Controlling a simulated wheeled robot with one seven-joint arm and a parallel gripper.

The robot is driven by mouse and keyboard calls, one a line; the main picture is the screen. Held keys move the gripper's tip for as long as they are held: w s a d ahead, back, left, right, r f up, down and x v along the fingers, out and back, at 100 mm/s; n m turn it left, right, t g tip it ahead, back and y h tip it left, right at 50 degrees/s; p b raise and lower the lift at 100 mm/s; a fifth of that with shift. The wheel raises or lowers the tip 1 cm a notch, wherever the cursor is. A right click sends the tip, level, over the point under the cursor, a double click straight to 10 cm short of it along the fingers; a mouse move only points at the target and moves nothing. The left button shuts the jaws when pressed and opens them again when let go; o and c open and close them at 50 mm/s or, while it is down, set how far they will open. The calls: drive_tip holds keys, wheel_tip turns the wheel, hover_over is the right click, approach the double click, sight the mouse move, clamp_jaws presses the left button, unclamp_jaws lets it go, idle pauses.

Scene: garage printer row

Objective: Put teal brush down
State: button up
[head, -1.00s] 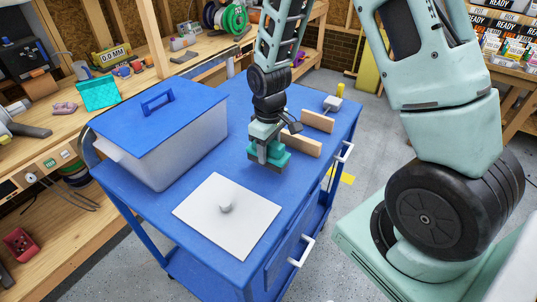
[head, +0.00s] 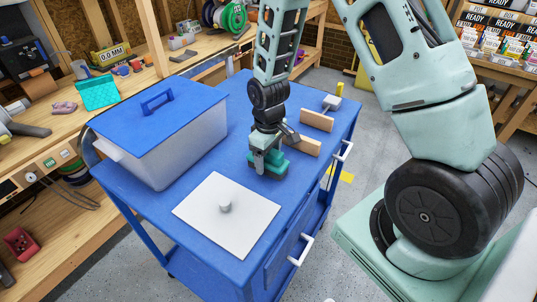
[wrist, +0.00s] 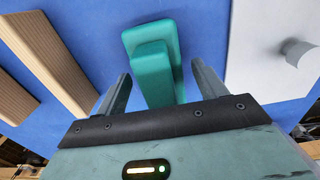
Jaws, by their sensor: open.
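The teal brush (head: 279,165) is on the blue cart top (head: 220,115), beyond the white sheet and beside the wooden blocks. In the wrist view the brush (wrist: 156,52) shows a raised teal handle on a wider teal base; its bristles are hidden. My gripper (head: 267,160) is just above the brush. In the wrist view my gripper (wrist: 161,88) is open, with one finger on each side of the handle and blue showing between handle and fingers.
A white sheet (head: 200,213) with a grey knob (head: 225,206) lies in front. A blue-lidded bin (head: 185,150) stands left. Wooden blocks (head: 316,121) (head: 307,146) stand close to the brush, right and behind. A small grey item (head: 331,103) sits at the far corner.

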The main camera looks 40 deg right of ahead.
wheel_tip(320, 180, up, 12)
drive_tip(key=shift+r+b, duration=0.1)
drive_tip(key=shift+b, duration=1)
drive_tip(key=s+a+r+n, duration=0.1)
drive_tip(key=s+a+r, duration=0.1)
drive_tip(key=s+a, duration=0.7)
drive_tip(key=s+a+r+n, duration=0.2)
drive_tip(key=s+a+r, duration=0.1)
drive_tip(key=s+a, duration=0.6)
drive_tip(key=s, duration=0.3)
drive_tip(key=shift+s+a+y, duration=0.3)
drive_tip(key=shift+s+a, duration=0.05)
